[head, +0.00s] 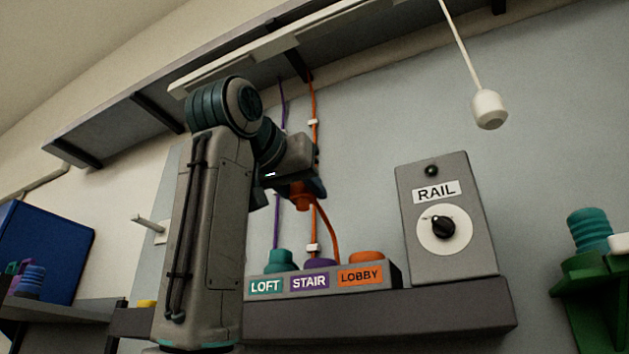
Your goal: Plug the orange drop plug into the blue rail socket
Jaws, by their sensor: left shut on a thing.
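My left gripper (308,184) is shut on the orange drop plug (300,199), holding it in the air above the row of labelled blocks. Only the plug's lower part shows; the jaws hide the rest. An orange cord (330,236) hangs in a curve from near the plug toward the orange-capped LOBBY position (361,278). The grey RAIL box (449,266) with a black knob on a white dial stands to the right, apart from the plug. I cannot make out a blue rail socket. My right gripper is not in view.
A dark ledge (420,312) carries the teal LOFT (266,286) and purple STAIR (310,281) positions. A white pull (488,109) hangs at upper right. A green bracket (590,290) stands at right, and a blue panel (45,236) at left. A shelf (110,118) runs overhead.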

